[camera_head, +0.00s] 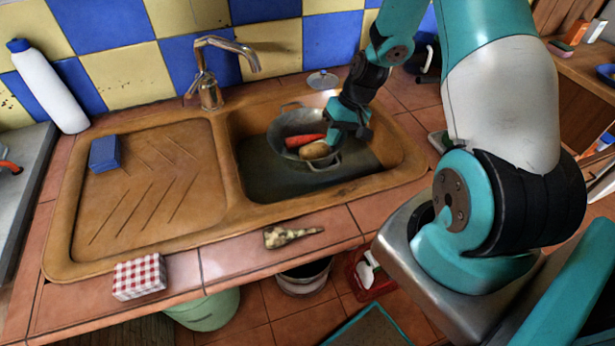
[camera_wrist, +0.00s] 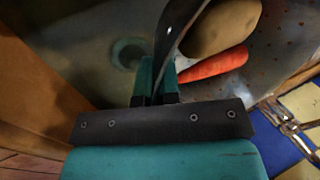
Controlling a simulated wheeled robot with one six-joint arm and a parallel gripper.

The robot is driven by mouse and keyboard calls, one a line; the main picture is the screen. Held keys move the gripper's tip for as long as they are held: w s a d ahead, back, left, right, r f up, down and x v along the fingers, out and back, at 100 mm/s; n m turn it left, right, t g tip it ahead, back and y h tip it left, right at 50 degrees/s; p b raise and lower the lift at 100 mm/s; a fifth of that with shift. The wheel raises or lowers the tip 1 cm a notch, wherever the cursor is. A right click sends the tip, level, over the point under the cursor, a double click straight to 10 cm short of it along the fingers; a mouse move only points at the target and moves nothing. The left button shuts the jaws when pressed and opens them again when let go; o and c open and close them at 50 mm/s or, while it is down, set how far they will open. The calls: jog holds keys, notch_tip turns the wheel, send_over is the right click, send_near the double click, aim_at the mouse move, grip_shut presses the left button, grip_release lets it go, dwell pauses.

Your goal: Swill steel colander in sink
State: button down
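The steel colander (camera_head: 298,122) is in the sink basin (camera_head: 262,180), its mouth facing up and somewhat tilted. A red-orange carrot (camera_head: 304,140) and a brown potato (camera_head: 315,150) lie in it. My gripper (camera_head: 337,138) reaches down at the colander's right side. In the wrist view, the gripper (camera_wrist: 157,80) has its two teal fingers close together around the colander's dark rim edge (camera_wrist: 180,28). The carrot (camera_wrist: 214,64) and potato (camera_wrist: 222,26) show beyond that rim. The drain (camera_wrist: 128,52) shows outside the colander. The colander's underside is hidden.
The tap (camera_head: 210,75) stands behind the sink. A blue sponge (camera_head: 104,154) lies on the drainboard (camera_head: 150,190). A white bottle (camera_head: 50,88) stands at the left. A pale root (camera_head: 290,236) and a checked box (camera_head: 139,277) lie along the front counter.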

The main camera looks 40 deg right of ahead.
notch_tip(320, 180, up, 8)
jog(key=p, duration=0.5)
jog(key=shift+p, duration=0.4)
jog(key=shift+f, duration=0.15)
jog(key=shift+s+d, duration=0.1)
